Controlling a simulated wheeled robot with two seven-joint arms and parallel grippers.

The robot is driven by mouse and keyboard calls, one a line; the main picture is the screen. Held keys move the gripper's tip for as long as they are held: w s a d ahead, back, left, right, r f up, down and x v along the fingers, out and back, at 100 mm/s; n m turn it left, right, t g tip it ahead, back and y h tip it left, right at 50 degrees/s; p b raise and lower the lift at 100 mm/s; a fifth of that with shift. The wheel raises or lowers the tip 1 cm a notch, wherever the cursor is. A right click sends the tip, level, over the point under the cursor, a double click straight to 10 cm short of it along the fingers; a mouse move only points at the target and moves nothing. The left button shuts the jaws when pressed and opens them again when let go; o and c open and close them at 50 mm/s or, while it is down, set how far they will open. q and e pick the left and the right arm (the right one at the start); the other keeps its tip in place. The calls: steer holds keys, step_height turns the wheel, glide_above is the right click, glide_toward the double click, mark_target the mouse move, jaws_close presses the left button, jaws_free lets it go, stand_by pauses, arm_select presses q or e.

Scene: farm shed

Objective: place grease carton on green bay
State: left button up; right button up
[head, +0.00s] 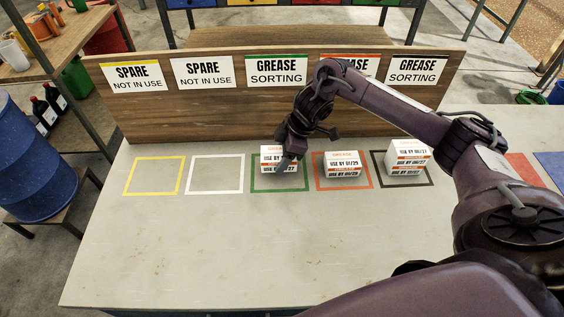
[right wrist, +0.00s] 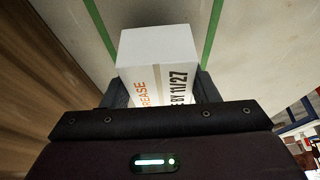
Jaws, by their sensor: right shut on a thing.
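A white grease carton (head: 268,153) with black and orange print is at the green-outlined bay (head: 262,190) below the green GREASE SORTING sign. My right gripper (head: 290,158) reaches down onto it and is shut on it. In the right wrist view the carton (right wrist: 155,48) sits between the two fingers, with a date ending 11/27 on its side. Green bay lines (right wrist: 211,30) run on both sides of it. I cannot tell whether its underside touches the table. My left gripper is not in view.
Other grease cartons stand in the orange bay (head: 342,158) and the black bay (head: 408,152) to the right. The yellow bay (head: 153,175) and white bay (head: 215,174) are empty. A wooden sign board (head: 220,115) stands behind. The table's front (head: 200,255) is clear.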

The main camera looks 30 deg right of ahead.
step_height(320, 180, down, 3)
steer(key=shift+f, duration=0.1)
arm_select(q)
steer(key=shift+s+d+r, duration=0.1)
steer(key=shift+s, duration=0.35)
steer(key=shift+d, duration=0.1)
arm_select(e)
steer(key=shift+f, duration=0.15)
steer(key=o, duration=1)
steer(key=shift+o, duration=0.2)
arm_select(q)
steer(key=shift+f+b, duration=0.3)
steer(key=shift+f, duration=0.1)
arm_select(e)
steer(key=v, duration=1.2)
steer(key=shift+r, duration=0.25)
